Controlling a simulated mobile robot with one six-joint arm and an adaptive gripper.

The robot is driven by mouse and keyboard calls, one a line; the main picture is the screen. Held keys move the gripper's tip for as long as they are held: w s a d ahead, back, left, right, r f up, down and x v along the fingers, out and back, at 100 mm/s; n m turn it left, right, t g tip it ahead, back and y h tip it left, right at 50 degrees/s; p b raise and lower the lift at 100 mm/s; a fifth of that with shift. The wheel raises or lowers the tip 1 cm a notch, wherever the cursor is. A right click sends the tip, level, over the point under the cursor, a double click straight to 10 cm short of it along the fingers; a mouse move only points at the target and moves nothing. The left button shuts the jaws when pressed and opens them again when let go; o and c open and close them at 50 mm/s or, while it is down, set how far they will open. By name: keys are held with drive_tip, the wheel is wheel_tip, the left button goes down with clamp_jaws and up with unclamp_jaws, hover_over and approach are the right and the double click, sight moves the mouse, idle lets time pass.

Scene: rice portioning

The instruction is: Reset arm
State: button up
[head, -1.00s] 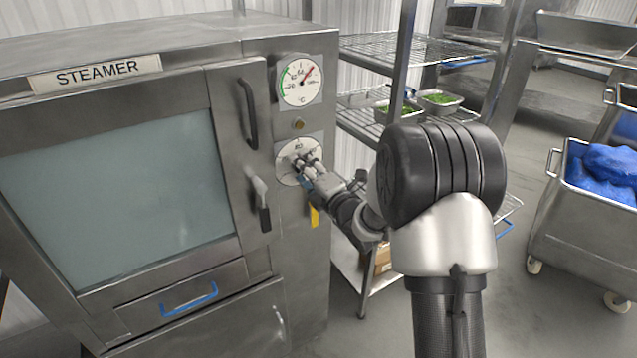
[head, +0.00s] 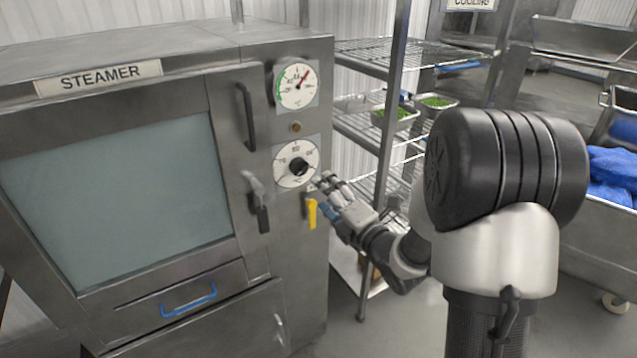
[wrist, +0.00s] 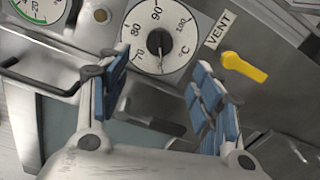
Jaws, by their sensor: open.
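My gripper (head: 325,195) is open and empty, just right of and below the temperature dial on the steamer's front. In the wrist view, its blue-padded fingers (wrist: 165,100) are spread wide, with the dial showing beyond the gap between them. The steamer (head: 180,60) stands at the left with its door shut. Its dial (head: 297,165) has a black knob and a white face, and it also shows in the wrist view (wrist: 145,45). The fingers are apart from the knob.
A yellow vent lever (head: 312,212) sits just below the dial, close to my gripper. A round gauge (head: 297,84) is above the dial. A wire shelf rack (head: 400,55) with green-filled trays (head: 437,102) stands behind my arm. A metal cart (head: 600,240) with blue contents is at the right.

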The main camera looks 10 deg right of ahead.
drive_tip(key=s+d+r+m+g+h, duration=0.1)
drive_tip(key=s+r+m+g+h, duration=0.2)
drive_tip(key=s+m, duration=0.35)
drive_tip(key=s+d+r+m+g+h, duration=0.1)
drive_tip(key=s+r+m+g+h, duration=0.15)
drive_tip(key=s+m+h, duration=0.35)
drive_tip(key=s+a+f+m+g+y, duration=0.1)
drive_tip(key=s+m+g, duration=0.1)
drive_tip(key=s, duration=0.5)
drive_tip(key=s+a+f+m+g+y, duration=0.1)
drive_tip(key=s+a+m+g, duration=0.1)
drive_tip(key=s+m, duration=0.3)
drive_tip(key=s+a+f+m+g+y, duration=0.1)
drive_tip(key=s+a+m+g, duration=0.1)
drive_tip(key=s, duration=0.9)
drive_tip(key=shift+a+m+g, duration=0.25)
drive_tip(key=shift+m+g, duration=0.3)
drive_tip(key=shift+m, duration=0.6)
